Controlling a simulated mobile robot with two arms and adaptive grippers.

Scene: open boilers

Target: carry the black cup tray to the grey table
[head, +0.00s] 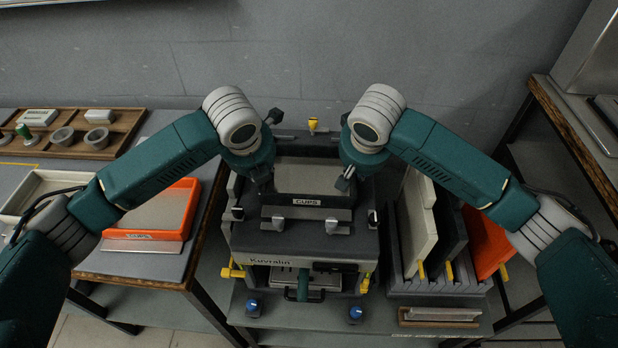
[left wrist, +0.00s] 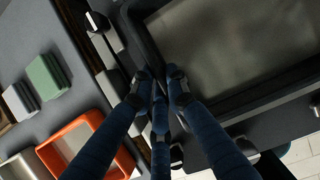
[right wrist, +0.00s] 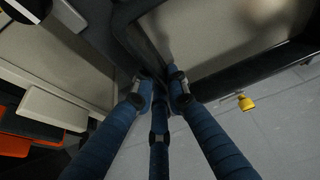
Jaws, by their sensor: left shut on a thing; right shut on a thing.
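The black cup tray (head: 313,215) has a grey inner floor and a "CUPS" label on its front. It rests on top of the boiler machine (head: 290,245) marked "Kuvralin". My left gripper (head: 262,180) is shut on the tray's left wall, and the left wrist view shows its blue fingers (left wrist: 160,92) on the black rim. My right gripper (head: 346,182) is shut on the tray's right wall; its fingers (right wrist: 160,92) show on the rim in the right wrist view. The tray looks empty and about level. The grey table (head: 165,250) stands at the left.
An orange tray (head: 185,205), a white tray (head: 45,190) and a wooden tray (head: 120,135) with small bowls stand on the grey table. A rack with upright panels (head: 415,225) stands right of the machine. A wall (head: 250,50) is close behind.

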